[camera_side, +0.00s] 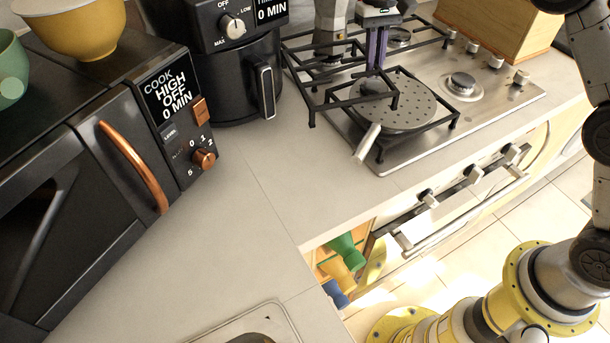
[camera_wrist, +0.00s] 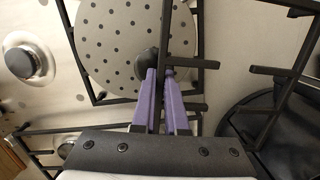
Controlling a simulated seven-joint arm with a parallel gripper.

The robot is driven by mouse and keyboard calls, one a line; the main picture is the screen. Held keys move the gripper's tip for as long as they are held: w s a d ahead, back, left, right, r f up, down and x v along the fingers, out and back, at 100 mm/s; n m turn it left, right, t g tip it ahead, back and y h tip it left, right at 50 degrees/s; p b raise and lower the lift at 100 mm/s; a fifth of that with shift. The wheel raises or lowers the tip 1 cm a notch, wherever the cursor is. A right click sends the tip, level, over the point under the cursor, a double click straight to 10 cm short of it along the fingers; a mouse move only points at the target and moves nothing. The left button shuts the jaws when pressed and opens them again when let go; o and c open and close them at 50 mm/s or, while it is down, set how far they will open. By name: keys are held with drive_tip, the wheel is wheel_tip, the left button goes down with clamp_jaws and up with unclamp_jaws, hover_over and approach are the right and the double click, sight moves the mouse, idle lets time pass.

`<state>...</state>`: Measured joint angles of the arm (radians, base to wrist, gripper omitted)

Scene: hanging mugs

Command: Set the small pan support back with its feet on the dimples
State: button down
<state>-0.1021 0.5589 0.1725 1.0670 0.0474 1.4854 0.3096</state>
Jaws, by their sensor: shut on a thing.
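My gripper (camera_side: 375,68) has purple fingers pointing down over the hob, shut on a bar of a black pan support (camera_side: 345,102). This appears to be the small pan support; its frame overlaps other black bars in the side view. In the wrist view, the fingers (camera_wrist: 161,78) close on a long dark bar (camera_wrist: 167,28) with short prongs at its right. The held support overlaps a round perforated plate (camera_side: 408,112), also seen in the wrist view (camera_wrist: 112,32). I cannot tell whether its feet touch the hob (camera_side: 488,107).
The perforated plate lies on another black support (camera_side: 440,133), its pale handle (camera_side: 366,145) pointing forward. A bare burner (camera_side: 461,83) is to the right. A moka pot (camera_side: 330,28) stands behind, a black air fryer (camera_side: 226,85) left, and a wooden box (camera_side: 497,27) back right. The front counter is clear.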

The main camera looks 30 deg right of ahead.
drive_tip(key=s+a+r+m+t, duration=0.1)
drive_tip(key=s+a+r+m, duration=0.2)
drive_tip(key=s+a+m, duration=0.4)
drive_tip(key=s+a+r+m+y, duration=0.1)
drive_tip(key=s+a+r+m, duration=0.2)
drive_tip(key=s+a+m, duration=0.5)
drive_tip(key=s+a, duration=1)
drive_tip(key=a, duration=0.2)
drive_tip(key=shift+r+m+t, duration=0.15)
drive_tip(key=shift+m+t, duration=0.15)
drive_tip(key=shift+t, duration=0.1)
wheel_tip(320, 180, down, 13)
drive_tip(key=shift+w+d+f, duration=0.25)
drive_tip(key=shift+w+d, duration=0.5)
drive_tip(key=shift+w, duration=0.4)
drive_tip(key=shift+w+d+f, duration=0.3)
drive_tip(key=shift+w+d, duration=0.45)
drive_tip(key=shift+w, duration=0.35)
drive_tip(key=shift+w+d+f, duration=0.25)
drive_tip(key=shift+w+d, duration=0.5)
drive_tip(key=shift+w, duration=0.4)
